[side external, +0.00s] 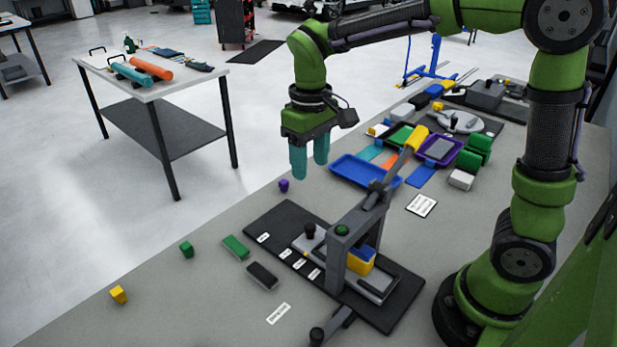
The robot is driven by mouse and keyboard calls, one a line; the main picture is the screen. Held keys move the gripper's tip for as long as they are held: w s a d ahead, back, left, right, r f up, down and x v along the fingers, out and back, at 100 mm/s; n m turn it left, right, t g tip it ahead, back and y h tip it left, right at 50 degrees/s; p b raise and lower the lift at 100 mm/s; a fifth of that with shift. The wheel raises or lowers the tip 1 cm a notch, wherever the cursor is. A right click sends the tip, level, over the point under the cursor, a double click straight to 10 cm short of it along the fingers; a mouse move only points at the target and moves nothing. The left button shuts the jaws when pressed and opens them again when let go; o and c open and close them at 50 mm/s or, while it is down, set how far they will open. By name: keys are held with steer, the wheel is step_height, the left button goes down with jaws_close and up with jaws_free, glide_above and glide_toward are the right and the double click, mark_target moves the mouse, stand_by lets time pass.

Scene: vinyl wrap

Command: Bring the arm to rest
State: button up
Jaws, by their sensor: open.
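My gripper (310,158) has two teal fingers that point down, with a gap between them. It is open and empty, in the air near the table's far left edge in the picture. It hangs above and behind the grey press-like fixture (340,262) on its black base board (268,222). My green arm reaches from the right side over the table to it.
The grey table (215,290) carries loose blocks: purple (284,186), green (187,249), yellow (119,294). A blue tray (352,172) and several coloured pieces stand behind the fixture. The fixture's yellow-tipped lever (415,138) rises high. A separate side table (150,92) stands at left.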

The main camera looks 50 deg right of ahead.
steer(key=shift+r, duration=0.65)
steer(key=s+m+t, duration=0.1)
steer(key=s+t, duration=0.1)
steer(key=s, duration=0.2)
steer(key=s+d+r+m+t+y, duration=0.1)
steer(key=s+t, duration=0.1)
steer(key=s, duration=0.2)
steer(key=s+d+m+t+y, duration=0.1)
steer(key=s+m+t, duration=0.1)
steer(key=s, duration=0.1)
steer(key=shift+s+d+r, duration=0.15)
steer(key=shift+s+r, duration=0.15)
steer(key=shift+s, duration=0.1)
steer(key=shift+s+d+r+t, duration=0.1)
steer(key=shift+s+r+t, duration=0.05)
steer(key=shift+s+t, duration=0.2)
steer(key=shift+d+r+t, duration=0.1)
steer(key=shift+r+t, duration=0.15)
steer(key=shift+r, duration=0.1)
steer(key=shift+c, duration=0.3)
